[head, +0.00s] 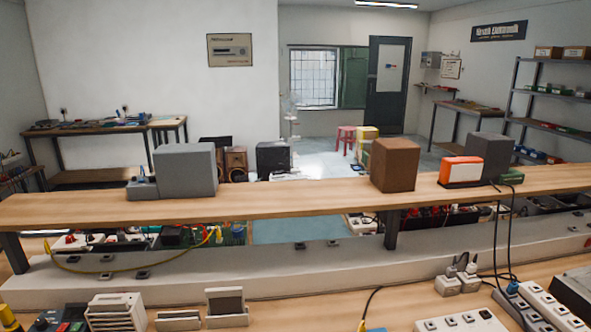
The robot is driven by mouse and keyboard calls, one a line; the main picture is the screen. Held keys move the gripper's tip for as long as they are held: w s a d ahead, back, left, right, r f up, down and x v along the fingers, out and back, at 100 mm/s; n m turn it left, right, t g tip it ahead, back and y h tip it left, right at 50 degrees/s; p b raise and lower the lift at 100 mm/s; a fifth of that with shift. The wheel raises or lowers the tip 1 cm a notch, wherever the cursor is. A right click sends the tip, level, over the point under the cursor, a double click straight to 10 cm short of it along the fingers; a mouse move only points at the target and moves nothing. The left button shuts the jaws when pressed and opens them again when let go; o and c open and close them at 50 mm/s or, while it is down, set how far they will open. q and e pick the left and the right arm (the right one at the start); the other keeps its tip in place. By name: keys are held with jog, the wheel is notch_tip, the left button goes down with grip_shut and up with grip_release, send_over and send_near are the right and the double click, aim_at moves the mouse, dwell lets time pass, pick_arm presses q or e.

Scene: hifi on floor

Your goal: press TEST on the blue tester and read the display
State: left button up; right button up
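I cannot clearly make out a blue tester, a TEST button or a readable display. A dark device with small coloured keys (62,320) is cut off by the bottom left edge; I cannot tell whether it is the tester. Neither of my grippers is in view.
The near bench has white power strips (540,305) at the right and pale boxes (117,312) at the left. A raised wooden shelf (290,195) crosses the view, bearing a grey box (186,170), a brown box (395,165) and an orange-and-white device (461,171). Black cables hang at the right.

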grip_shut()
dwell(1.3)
